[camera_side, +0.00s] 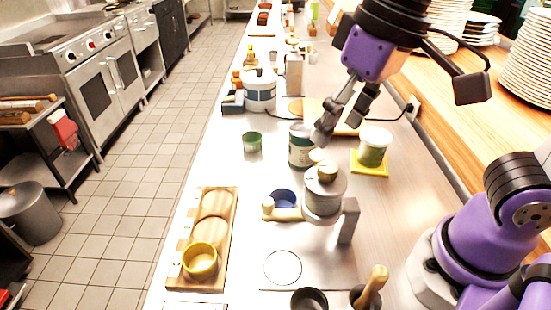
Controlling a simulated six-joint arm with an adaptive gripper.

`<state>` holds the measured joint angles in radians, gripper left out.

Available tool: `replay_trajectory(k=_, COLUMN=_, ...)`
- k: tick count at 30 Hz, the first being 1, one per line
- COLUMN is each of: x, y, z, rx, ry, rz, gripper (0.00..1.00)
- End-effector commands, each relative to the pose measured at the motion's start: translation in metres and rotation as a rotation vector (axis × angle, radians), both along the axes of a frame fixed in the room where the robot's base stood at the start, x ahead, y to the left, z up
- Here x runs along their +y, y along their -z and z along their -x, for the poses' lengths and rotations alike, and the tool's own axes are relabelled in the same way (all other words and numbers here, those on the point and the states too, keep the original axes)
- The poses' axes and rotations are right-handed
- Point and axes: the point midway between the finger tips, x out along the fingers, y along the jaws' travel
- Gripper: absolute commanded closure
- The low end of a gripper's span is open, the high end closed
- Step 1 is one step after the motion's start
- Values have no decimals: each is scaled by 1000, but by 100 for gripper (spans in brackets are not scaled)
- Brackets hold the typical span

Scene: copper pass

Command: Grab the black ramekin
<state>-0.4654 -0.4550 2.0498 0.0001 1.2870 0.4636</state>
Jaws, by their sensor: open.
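A black ramekin (309,300) stands at the bottom edge of the picture, partly cut off by the frame. It is on the steel counter (215,160), just left of a dark mortar with a wooden pestle (372,285). My gripper (337,126) is open and empty. It hangs over the far part of the counter, tilted down to the left, near a dark green and white tub (301,146). It is well apart from the black ramekin, with a grey press-like device in the picture between them.
The grey device (325,190) has a wooden-knobbed handle, with a blue ramekin (282,199) beside it. A yellow ramekin (200,260) sits on a wooden board (214,228). A green ramekin (252,142) and a cup on a yellow coaster (370,165) stand farther back.

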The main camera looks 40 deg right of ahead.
Motion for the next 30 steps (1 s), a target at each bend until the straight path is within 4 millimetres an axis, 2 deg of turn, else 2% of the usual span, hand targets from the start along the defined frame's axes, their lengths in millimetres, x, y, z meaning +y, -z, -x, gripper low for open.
replay_trajectory(k=1, x=16, y=1, z=5, rx=37, ry=-16, rz=4, gripper=28)
replay_trajectory(k=6, x=60, y=2, z=25, rx=142, ry=-17, rz=36, gripper=28)
replay_trajectory(k=14, x=106, y=5, z=63, rx=232, ry=-9, rz=118, gripper=28)
replay_trajectory(k=24, x=105, y=94, z=64, rx=237, ry=2, rz=123, gripper=28)
replay_trajectory(k=30, x=105, y=129, z=63, rx=235, ry=2, rz=121, gripper=28)
